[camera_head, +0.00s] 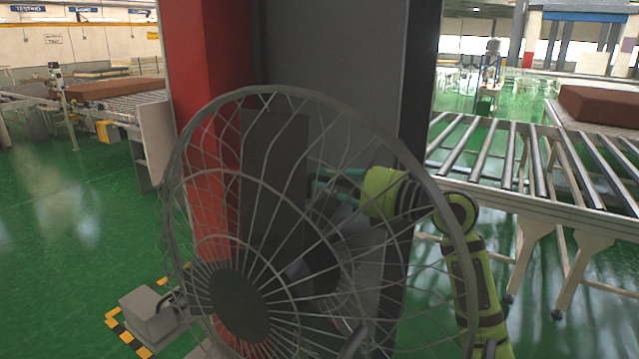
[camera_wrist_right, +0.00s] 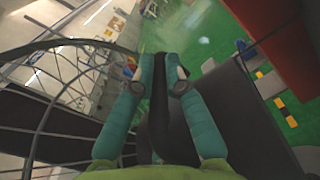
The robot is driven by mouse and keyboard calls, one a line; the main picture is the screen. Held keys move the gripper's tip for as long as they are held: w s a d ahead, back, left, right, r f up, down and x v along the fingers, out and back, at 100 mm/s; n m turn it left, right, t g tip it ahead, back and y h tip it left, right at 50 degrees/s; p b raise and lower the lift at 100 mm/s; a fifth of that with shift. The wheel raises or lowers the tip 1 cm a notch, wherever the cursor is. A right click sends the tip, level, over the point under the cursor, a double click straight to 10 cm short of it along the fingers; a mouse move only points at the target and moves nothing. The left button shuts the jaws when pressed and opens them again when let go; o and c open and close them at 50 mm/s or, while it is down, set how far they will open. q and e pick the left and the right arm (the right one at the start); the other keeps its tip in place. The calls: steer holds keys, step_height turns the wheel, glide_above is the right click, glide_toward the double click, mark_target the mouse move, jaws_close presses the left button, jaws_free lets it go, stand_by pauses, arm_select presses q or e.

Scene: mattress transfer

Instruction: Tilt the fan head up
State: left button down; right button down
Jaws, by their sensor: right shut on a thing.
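The fan head (camera_head: 240,303) fills the middle of the head view, a large round grey wire cage with a dark hub at lower left. Its wires also show at the left of the right wrist view (camera_wrist_right: 38,85). My right arm comes in from the right, behind the cage. My right gripper (camera_head: 325,185) is partly hidden by the wires. In the right wrist view my right gripper (camera_wrist_right: 156,72) has its two teal fingers on either side of a dark part of the fan head, shut on it. My left gripper is not in view.
A red and dark grey pillar (camera_head: 222,50) stands close behind the fan. A roller conveyor (camera_head: 535,165) with a brown mattress (camera_head: 603,106) is at right. Another brown mattress (camera_head: 110,88) lies on a conveyor at far left. Green floor at left is open.

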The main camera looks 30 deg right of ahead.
steer(key=w+d+f+m, duration=0.2)
steer(key=w+d+f, duration=0.1)
steer(key=d+f, duration=0.1)
steer(key=shift+d+m+b, duration=0.3)
steer(key=shift+d+b, duration=0.1)
steer(key=c, duration=1.3)
jaws_free()
steer(key=shift+s, duration=0.1)
steer(key=shift+s+a+r, duration=0.1)
steer(key=shift+r, duration=0.05)
